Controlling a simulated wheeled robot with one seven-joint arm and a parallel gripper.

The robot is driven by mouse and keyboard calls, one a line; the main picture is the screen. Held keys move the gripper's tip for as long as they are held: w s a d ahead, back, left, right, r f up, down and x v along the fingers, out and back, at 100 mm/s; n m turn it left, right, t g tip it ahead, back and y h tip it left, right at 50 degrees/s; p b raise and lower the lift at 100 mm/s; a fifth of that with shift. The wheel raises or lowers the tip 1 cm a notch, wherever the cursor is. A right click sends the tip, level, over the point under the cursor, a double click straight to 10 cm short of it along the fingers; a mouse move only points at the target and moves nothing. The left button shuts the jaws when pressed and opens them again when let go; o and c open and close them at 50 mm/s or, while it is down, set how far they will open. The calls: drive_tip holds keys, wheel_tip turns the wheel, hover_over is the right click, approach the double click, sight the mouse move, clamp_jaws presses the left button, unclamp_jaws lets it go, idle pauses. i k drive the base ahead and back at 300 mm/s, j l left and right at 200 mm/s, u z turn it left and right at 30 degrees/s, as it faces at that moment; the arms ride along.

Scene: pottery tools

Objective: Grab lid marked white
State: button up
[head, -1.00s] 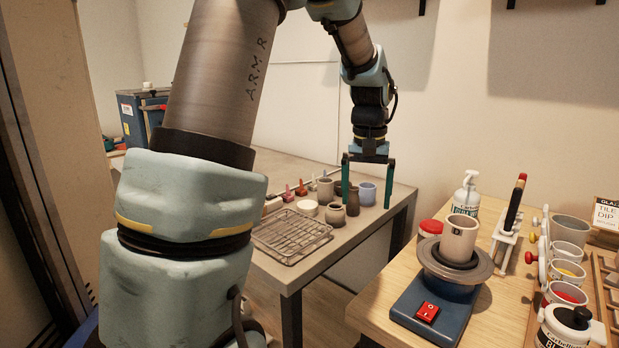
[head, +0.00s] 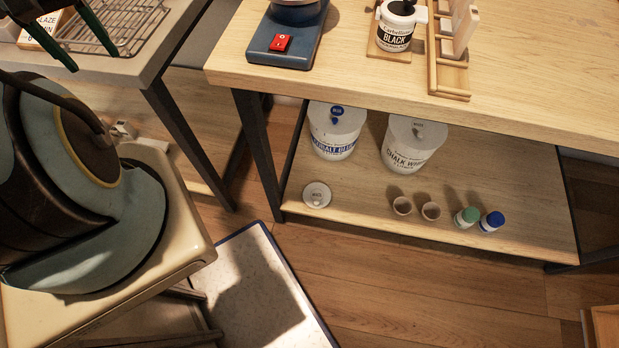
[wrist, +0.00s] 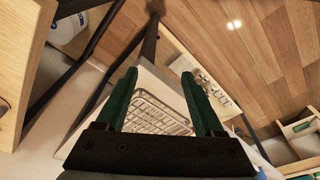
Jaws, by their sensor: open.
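A round pale lid (head: 317,195) with a small dark mark, apparently reading white, lies on the lower shelf at its left front. Behind it stand a bucket labelled cobalt blue (head: 334,140) and a bucket labelled chalk white (head: 405,155). Each bucket has a pale top with a small tag; the tag on the chalk white one is too small to read. My gripper (head: 92,59) is at the upper left, over the grey table, far from the lid. Its green fingers (wrist: 158,74) are apart and empty in the wrist view, where the lid is not seen.
The wooden workbench (head: 500,85) overhangs the shelf (head: 350,208). Two small cups (head: 402,206) and green-capped (head: 466,218) and blue-capped (head: 491,222) jars stand to the right. A wire rack (head: 115,25) lies on the grey table. Bench legs flank the shelf; the floor before it is open.

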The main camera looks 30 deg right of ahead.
sight(316, 195)
drive_tip(key=k+l+u, duration=0.1)
drive_tip(key=u, duration=0.75)
drive_tip(key=k+u, duration=0.2)
drive_tip(key=u, duration=0.25)
drive_tip(key=k+u, duration=0.25)
drive_tip(key=k, duration=0.15)
drive_tip(key=k+j+u, duration=0.15)
drive_tip(key=k+u, duration=0.15)
drive_tip(key=k+j+u, duration=0.25)
drive_tip(key=k, duration=0.25)
drive_tip(key=k+j, duration=0.35)
drive_tip(key=k, duration=0.15)
